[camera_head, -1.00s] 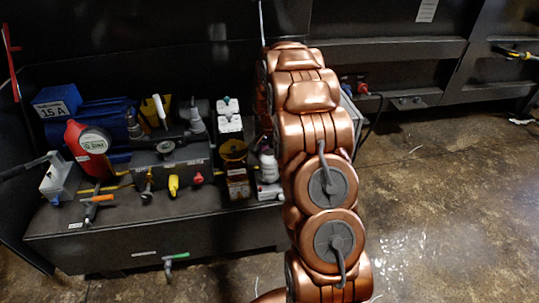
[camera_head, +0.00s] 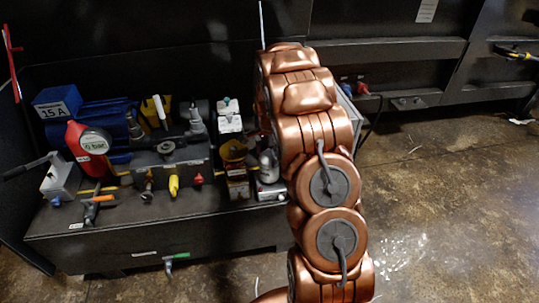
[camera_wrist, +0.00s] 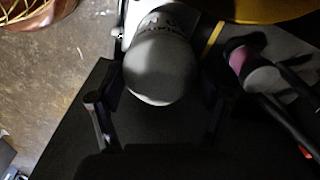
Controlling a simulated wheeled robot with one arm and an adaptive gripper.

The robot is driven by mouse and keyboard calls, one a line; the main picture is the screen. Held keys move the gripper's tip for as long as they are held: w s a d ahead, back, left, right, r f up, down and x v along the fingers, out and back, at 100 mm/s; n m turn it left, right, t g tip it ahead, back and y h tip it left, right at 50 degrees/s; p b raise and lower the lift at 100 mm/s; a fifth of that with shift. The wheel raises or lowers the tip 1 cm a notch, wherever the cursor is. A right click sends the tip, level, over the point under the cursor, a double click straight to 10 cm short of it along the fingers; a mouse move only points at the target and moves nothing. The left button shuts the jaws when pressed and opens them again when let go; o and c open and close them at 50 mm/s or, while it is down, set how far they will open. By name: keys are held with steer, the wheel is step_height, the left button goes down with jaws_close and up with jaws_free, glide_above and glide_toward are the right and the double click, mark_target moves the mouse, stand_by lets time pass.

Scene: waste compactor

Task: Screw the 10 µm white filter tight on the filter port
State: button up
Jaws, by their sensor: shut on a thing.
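A white-grey cylindrical filter with a rounded end (camera_wrist: 160,72) sits between the fingers of my gripper (camera_wrist: 160,88) in the wrist view. Dark lettering shows on its far part, but I cannot read it as a micron rating. My gripper is shut on this filter, with one dark finger on each side. In the head view the filter (camera_head: 268,167) shows beside my copper arm, over a small light unit at the right end of the bench. The filter port is hidden, so I cannot tell how the thread sits. My gripper is hidden behind the arm in the head view.
Open floor (camera_head: 450,210) lies to the right.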

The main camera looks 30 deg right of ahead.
steer(key=o, duration=1.2)
steer(key=n, duration=0.4)
steer(key=shift+n, duration=0.4)
steer(key=n, duration=1)
steer(key=shift+n, duration=0.4)
steer(key=n+p, duration=0.1)
steer(key=n, duration=0.3)
steer(key=shift+n, duration=0.4)
